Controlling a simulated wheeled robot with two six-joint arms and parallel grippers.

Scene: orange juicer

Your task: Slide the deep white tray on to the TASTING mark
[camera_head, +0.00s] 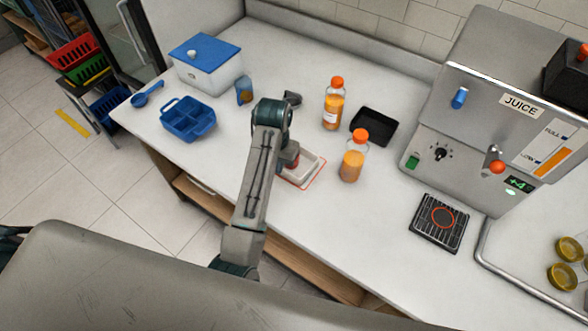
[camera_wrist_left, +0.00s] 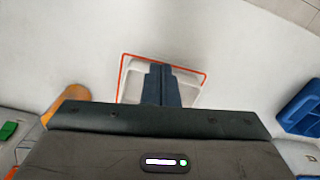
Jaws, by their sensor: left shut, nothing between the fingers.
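The white tray (camera_head: 307,168) lies on the counter beside my left gripper. A red outline (camera_head: 318,178) on the counter runs around it; no word on the mark can be read. In the left wrist view the tray (camera_wrist_left: 132,82) shows on both sides of the fingers, within the red outline (camera_wrist_left: 165,58) on the sides that show. My left gripper (camera_wrist_left: 161,70) is shut and empty, its fingers over or in the tray; I cannot tell whether they touch it. In the head view my arm covers the tray's left part. My right gripper is in neither view.
Two orange-capped bottles (camera_head: 334,105) (camera_head: 353,160) and a black tray (camera_head: 374,127) stand right of the white tray. The juicer (camera_head: 490,110) stands at the right.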

